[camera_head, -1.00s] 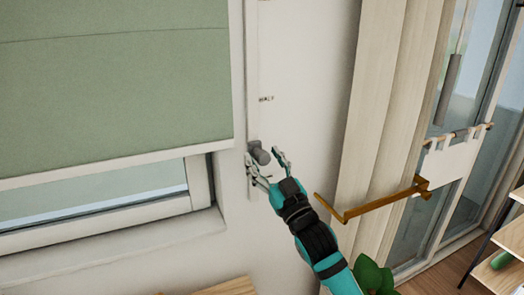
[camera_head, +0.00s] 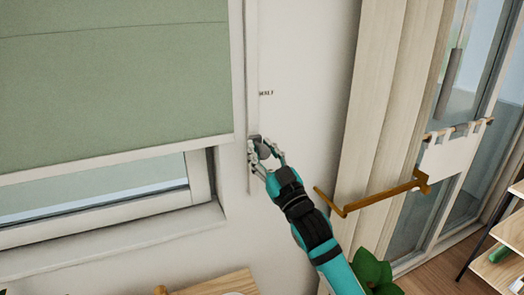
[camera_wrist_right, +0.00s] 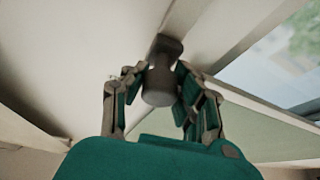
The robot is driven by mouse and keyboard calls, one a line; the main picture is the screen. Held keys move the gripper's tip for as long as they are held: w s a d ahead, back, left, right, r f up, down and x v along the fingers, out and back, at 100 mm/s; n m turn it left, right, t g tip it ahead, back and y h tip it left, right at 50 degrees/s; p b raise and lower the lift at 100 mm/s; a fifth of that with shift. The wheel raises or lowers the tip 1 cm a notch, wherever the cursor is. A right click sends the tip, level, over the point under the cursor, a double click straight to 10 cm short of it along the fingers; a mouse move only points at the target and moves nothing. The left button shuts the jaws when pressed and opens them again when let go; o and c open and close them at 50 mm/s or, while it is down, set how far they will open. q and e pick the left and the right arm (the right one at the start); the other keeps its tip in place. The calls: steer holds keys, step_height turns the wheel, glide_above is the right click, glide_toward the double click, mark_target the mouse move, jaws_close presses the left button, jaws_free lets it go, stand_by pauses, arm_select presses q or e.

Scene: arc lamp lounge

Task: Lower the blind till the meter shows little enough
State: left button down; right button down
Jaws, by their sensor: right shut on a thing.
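The green blind (camera_head: 115,85) hangs over the upper window at left. Its pale bottom bar (camera_head: 120,158) is above the sill, leaving a strip of glass uncovered. A grey knob (camera_head: 264,152) sits on a narrow vertical rail (camera_head: 251,60) just right of the window. My right gripper (camera_head: 266,155) is shut on the knob. In the right wrist view the knob (camera_wrist_right: 160,82) is between both fingers. I cannot make out a meter. My left gripper is not in view.
Small dark marks (camera_head: 265,93) are on the wall beside the rail. A brass arm (camera_head: 375,202) juts out by the pale curtain (camera_head: 385,110) at right. A plant (camera_head: 372,270) and a wooden surface (camera_head: 222,284) are below.

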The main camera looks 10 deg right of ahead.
steer(key=shift+f, duration=0.1)
step_height(320, 180, down, 12)
steer(key=b, duration=0.6)
steer(key=shift+w+a+b, duration=0.1)
steer(key=shift+b, duration=0.25)
steer(key=c, duration=1.3)
jaws_free()
steer(key=shift+c, duration=0.2)
steer(key=o, duration=0.4)
steer(key=shift+s+r, duration=0.2)
steer(key=shift+r, duration=0.05)
steer(key=v, duration=1.2)
